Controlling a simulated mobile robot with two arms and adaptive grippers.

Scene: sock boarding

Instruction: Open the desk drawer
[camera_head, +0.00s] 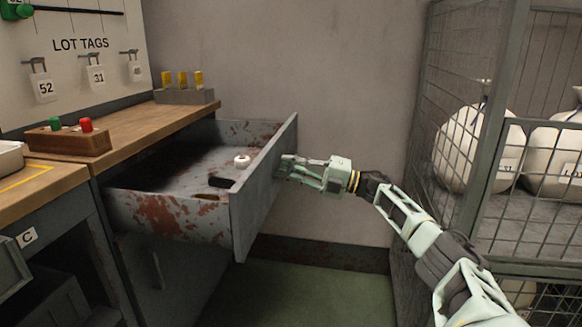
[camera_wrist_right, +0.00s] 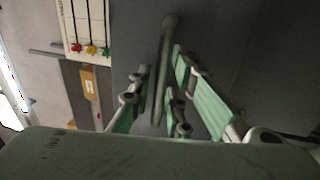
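The desk drawer (camera_head: 168,213), grey metal with rust patches, stands pulled far out of the desk (camera_head: 140,128). Its inside shows, with a small white round item (camera_head: 242,160) and a dark oval opening or item near the front panel. My right gripper (camera_head: 285,166) is at the outer face of the front panel (camera_head: 262,190). In the right wrist view the bar handle (camera_wrist_right: 163,70) runs between the fingers of my right gripper (camera_wrist_right: 158,82). A gap shows between the left finger and the bar, so the fingers look open around it. My left gripper is not in view.
A wire cage (camera_head: 465,180) with white sacks (camera_head: 470,150) stands at the right, beside my right arm. A wooden block (camera_head: 68,141) with red and green pegs sits on the desktop. Green floor (camera_head: 310,295) lies clear in front of the drawer.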

